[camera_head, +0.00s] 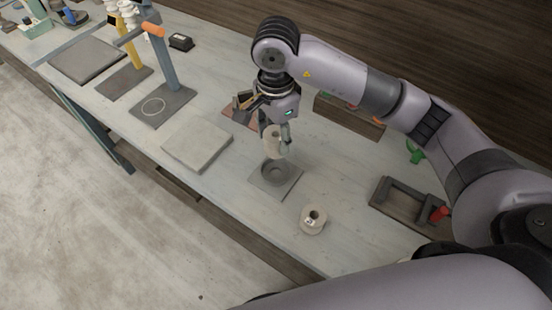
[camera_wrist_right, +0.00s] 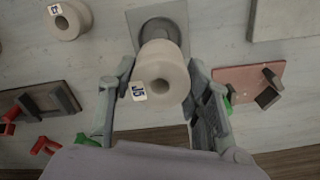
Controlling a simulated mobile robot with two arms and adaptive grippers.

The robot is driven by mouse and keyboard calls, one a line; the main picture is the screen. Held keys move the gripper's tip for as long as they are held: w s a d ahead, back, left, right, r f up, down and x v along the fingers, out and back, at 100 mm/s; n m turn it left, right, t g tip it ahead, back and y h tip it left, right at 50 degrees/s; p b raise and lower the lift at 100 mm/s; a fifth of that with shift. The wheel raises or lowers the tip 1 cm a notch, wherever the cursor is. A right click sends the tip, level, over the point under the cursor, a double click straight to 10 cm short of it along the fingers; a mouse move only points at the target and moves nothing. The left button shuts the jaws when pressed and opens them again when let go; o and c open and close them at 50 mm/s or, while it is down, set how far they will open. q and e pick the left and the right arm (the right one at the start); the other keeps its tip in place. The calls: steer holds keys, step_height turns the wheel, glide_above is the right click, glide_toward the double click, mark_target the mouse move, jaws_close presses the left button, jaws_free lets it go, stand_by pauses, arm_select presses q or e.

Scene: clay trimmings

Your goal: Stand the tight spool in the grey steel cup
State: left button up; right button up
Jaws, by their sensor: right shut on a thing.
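My right gripper (camera_head: 276,146) is shut on a cream spool (camera_head: 272,138) and holds it above the bench, just behind the grey cup (camera_head: 274,171). In the right wrist view the spool (camera_wrist_right: 166,66) sits between the two fingers (camera_wrist_right: 160,76), with its round hole and a small white label facing the camera. The grey cup has a round recess on a square base; in that view the spool partly covers it (camera_wrist_right: 158,27). A second cream spool (camera_head: 313,219) with a label stands on the bench, nearer than the cup. I cannot tell which spool is the tight one.
A pale flat slab (camera_head: 197,146) lies left of the cup. A dark tray with a red-handled part (camera_head: 408,205) is at the right. A reddish plate (camera_wrist_right: 243,83) with a dark block is near the gripper. A wooden box (camera_head: 348,113) stands behind. Bare bench surrounds the cup.

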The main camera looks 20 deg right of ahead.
step_height(320, 180, down, 10)
steer(key=shift+r+p, duration=0.15)
steer(key=shift+p, duration=0.85)
steer(key=shift+f, duration=0.2)
steer(key=shift+f+b, duration=0.2)
steer(key=shift+b, duration=0.1)
steer(key=o, duration=1.4)
steer(key=shift+r, duration=0.1)
steer(key=shift+c, duration=0.2)
